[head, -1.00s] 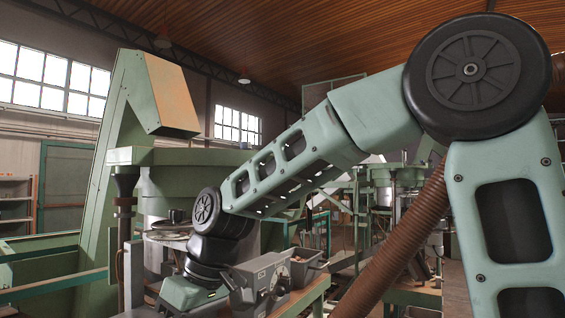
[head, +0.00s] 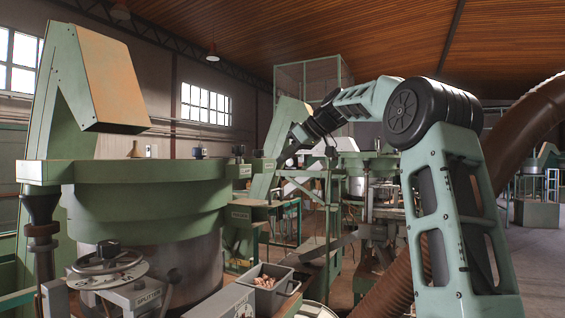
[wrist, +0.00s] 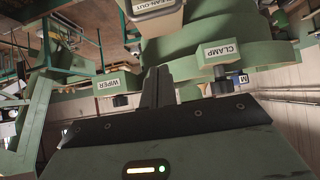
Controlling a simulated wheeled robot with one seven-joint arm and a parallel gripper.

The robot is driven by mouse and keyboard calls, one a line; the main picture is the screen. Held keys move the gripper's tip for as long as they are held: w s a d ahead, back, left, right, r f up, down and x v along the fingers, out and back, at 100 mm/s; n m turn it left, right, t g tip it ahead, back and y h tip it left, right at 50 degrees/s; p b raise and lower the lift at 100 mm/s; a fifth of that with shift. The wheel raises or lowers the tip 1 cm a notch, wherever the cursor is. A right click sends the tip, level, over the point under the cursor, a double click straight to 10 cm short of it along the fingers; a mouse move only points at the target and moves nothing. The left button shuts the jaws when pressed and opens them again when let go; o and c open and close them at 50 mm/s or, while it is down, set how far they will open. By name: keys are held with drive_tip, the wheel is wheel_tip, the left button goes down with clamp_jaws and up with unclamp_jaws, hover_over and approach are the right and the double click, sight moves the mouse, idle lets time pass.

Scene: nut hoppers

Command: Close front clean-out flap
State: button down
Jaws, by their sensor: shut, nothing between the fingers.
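My gripper shows in the wrist view (wrist: 157,86), its two dark fingers together and empty. Above them, at the top edge, is a pale part with a "CLEAN-OUT" label (wrist: 155,7), cut off by the frame. I cannot tell from this whether the flap is open or shut. The fingertips are apart from it in the picture. A green machine body (wrist: 185,45) lies behind the fingers, with a "CLAMP" label (wrist: 221,50) to the right and a "WIPER" label (wrist: 111,84) to the left. In the head view my forearm reaches away, and the fingers are too small to make out.
A large green hopper bowl (head: 140,195) stands at the left, with a dial (head: 107,270) and a "SPLITTER" label below. A grey bin (head: 270,293) of small brown pieces sits in front. More green machines (head: 368,175) stand behind my arm. Open floor (head: 540,262) shows at the right.

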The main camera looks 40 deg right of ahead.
sight(277, 189)
drive_tip(key=x, duration=0.7)
drive_tip(key=shift+w+a+f, duration=0.1)
drive_tip(key=shift+f, duration=0.05)
drive_tip(key=shift+w+f, duration=0.15)
drive_tip(key=shift+f, duration=0.5)
drive_tip(key=shift+s+d+f+b, duration=0.2)
drive_tip(key=shift+s+b, duration=0.35)
drive_tip(key=shift+b, duration=0.05)
drive_tip(key=shift+s+d+f+b, duration=0.15)
drive_tip(key=shift+s+f+b, duration=0.1)
drive_tip(key=shift+s+b, duration=0.3)
drive_tip(key=shift+s+d+f+b, duration=0.1)
drive_tip(key=shift+s+f+b, duration=0.1)
drive_tip(key=shift+s+b, duration=0.1)
drive_tip(key=shift+s, duration=0.1)
